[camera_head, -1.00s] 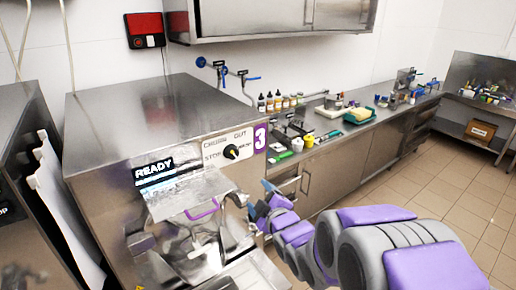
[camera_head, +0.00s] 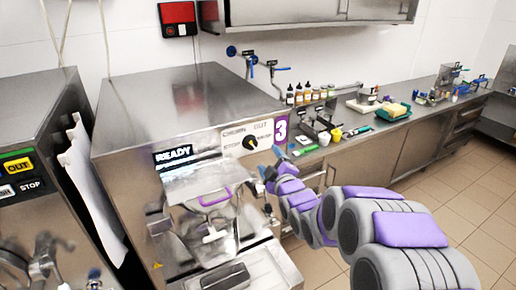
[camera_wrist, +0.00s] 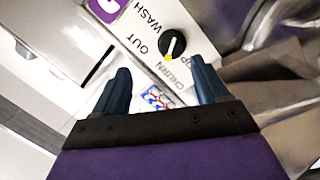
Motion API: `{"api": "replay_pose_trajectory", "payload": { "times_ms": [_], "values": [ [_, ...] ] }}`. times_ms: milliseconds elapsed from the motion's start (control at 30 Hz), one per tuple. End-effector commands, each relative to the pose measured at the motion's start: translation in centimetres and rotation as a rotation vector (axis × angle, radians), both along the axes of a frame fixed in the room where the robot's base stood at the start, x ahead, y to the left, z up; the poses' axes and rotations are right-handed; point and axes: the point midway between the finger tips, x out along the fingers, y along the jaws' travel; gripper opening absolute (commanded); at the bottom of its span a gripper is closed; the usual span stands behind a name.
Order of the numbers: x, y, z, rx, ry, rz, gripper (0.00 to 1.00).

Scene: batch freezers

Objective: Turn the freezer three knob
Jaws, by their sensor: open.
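The black freezer three knob (camera_head: 250,143) sits on a white label panel at the upper right of the machine's front, left of the purple "3" sign (camera_head: 281,129). In the wrist view the knob (camera_wrist: 172,44) has a pale pointer line and a yellow mark, with "WASH", "OUT" and "CHURN" printed around it. My gripper (camera_head: 270,162) is just below and right of the knob in the head view. In the wrist view my gripper (camera_wrist: 160,82) shows two blue fingers spread apart, with nothing between them. The knob lies beyond the fingertips, apart from them.
The freezer's "READY" display (camera_head: 174,153) and metal front spout parts (camera_head: 212,196) are left of my arm. Another freezer (camera_head: 30,130) stands at the left. A counter (camera_head: 375,125) with bottles and tools runs to the right. Floor is free at the lower right.

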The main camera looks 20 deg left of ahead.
Motion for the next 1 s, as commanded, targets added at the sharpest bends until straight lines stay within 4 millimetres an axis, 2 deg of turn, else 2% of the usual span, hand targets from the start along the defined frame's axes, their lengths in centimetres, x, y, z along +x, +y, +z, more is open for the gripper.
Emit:
{"api": "replay_pose_trajectory", "payload": {
  "times_ms": [33, 100, 300, 600, 1000],
  "values": [
    [0.5, 1.3, -0.4, -0.005, 0.001, 0.005, 0.73],
    [1.2, 2.6, -0.3, -0.007, -0.003, 0.007, 0.73],
    [3.1, 5.3, -0.6, -0.013, -0.002, 0.007, 0.73],
    [5.7, 5.6, -0.2, -0.003, 0.000, 0.006, 0.73],
    [6.3, 7.2, -0.3, -0.011, -0.001, 0.005, 0.73]
  ]
}}
